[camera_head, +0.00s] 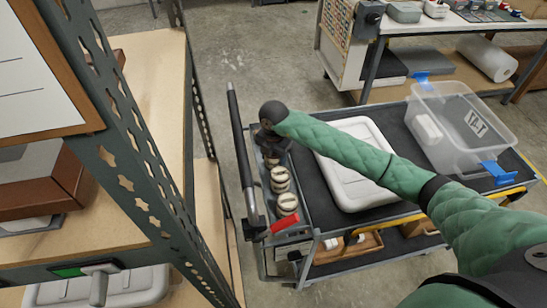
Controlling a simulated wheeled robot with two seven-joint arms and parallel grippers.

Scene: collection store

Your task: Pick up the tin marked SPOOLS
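Several small cream tins with dark bands (287,203) stand in a row along the left end of a dark-topped cart (308,190). Another tin (280,177) stands just behind the nearest one. Their markings are too small to read, so I cannot tell which is marked SPOOLS. My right arm, in a green quilted sleeve, reaches across the cart from the right. My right gripper (268,143) is dark and points down at the far end of the row, partly hiding what is there. I cannot tell whether its fingers are open or hold anything. My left gripper is not in view.
The cart's handle (240,150) rises left of the tins. A metal shelf rack (140,150) stands close at left. Another bench (450,60) is behind.

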